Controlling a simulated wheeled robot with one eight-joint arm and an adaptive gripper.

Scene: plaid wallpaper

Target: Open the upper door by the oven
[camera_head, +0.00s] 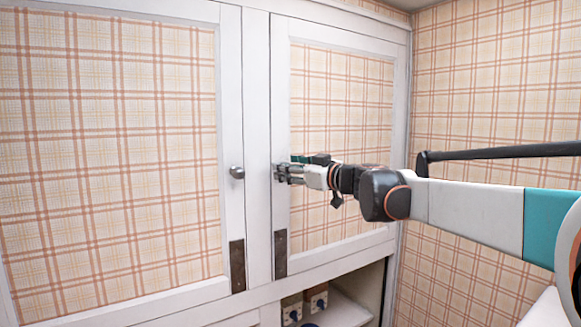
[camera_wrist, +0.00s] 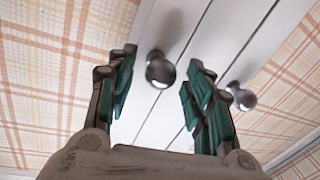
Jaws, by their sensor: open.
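Two upper cabinet doors with white frames and plaid panels stand side by side: a left door (camera_head: 110,150) and a right door (camera_head: 340,100). Both look shut. A round metal knob (camera_head: 237,172) sits on the left door's inner edge. My gripper (camera_head: 281,174) is at the right door's inner edge and hides that door's knob in the head view. In the wrist view, my open fingers (camera_wrist: 160,78) stand either side of one metal knob (camera_wrist: 160,70), without visible contact. A second knob (camera_wrist: 241,96) lies outside the right-hand finger. No oven shows.
Dark plates (camera_head: 237,266) sit low on both door frames. An open shelf (camera_head: 345,312) below the right door holds small white and blue items (camera_head: 317,300). A plaid wall (camera_head: 480,90) stands to the right, behind my arm.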

